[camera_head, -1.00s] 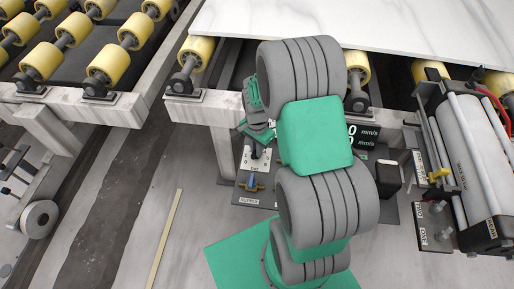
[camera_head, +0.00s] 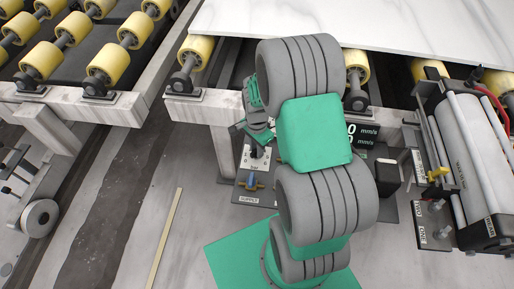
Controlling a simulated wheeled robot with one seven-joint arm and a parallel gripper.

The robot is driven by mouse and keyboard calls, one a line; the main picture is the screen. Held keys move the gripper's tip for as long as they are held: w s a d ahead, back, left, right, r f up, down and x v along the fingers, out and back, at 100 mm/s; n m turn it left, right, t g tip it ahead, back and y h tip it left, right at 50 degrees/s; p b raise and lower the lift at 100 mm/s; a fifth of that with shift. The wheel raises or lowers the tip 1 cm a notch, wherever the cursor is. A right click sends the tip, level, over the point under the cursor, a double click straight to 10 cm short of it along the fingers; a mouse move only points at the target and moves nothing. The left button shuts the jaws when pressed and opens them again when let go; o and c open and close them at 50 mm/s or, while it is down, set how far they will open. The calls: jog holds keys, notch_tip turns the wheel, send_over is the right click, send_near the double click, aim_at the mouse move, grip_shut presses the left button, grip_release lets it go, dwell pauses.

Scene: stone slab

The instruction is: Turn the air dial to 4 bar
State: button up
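A small panel (camera_head: 243,177) with a pale scale plate stands below the roller frame, left of my arm. The dark air dial (camera_head: 257,157) sits on this plate, mostly covered by my gripper. My gripper (camera_head: 257,143) reaches down over the dial. Its fingers are small and partly hidden, so I cannot tell whether they are shut on the dial or around it. The scale's numbers are too small to read.
A white stone slab (camera_head: 380,25) lies on yellow rollers (camera_head: 198,52) at the top. A black display (camera_head: 365,135) marked mm/s is partly behind my arm. A roller machine (camera_head: 465,150) with a yellow handle stands at right. The floor at lower left is mostly clear.

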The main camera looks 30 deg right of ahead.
jog(key=shift+o, duration=0.9)
notch_tip(320, 180, up, 8)
jog(key=shift+f+p, duration=0.1)
jog(key=shift+p, duration=0.35)
jog(key=s+a+r+n+t+p, duration=0.1)
jog(key=s+a+r+n+p, duration=0.2)
jog(key=r+n, duration=0.2)
jog(key=s+a+r+n+t+p, duration=0.1)
jog(key=s+a+r+n+p, duration=0.2)
jog(key=r, duration=0.9)
jog(key=s+a+r+n+t+p, duration=0.1)
jog(key=s+a+r+n+p, duration=0.2)
jog(key=r+n, duration=0.4)
jog(key=p+v, duration=0.1)
jog(key=v, duration=0.1)
jog(key=shift+s+r, duration=0.3)
jog(key=shift+s, duration=0.1)
jog(key=shift+o, duration=0.2)
jog(key=shift+a, duration=0.1)
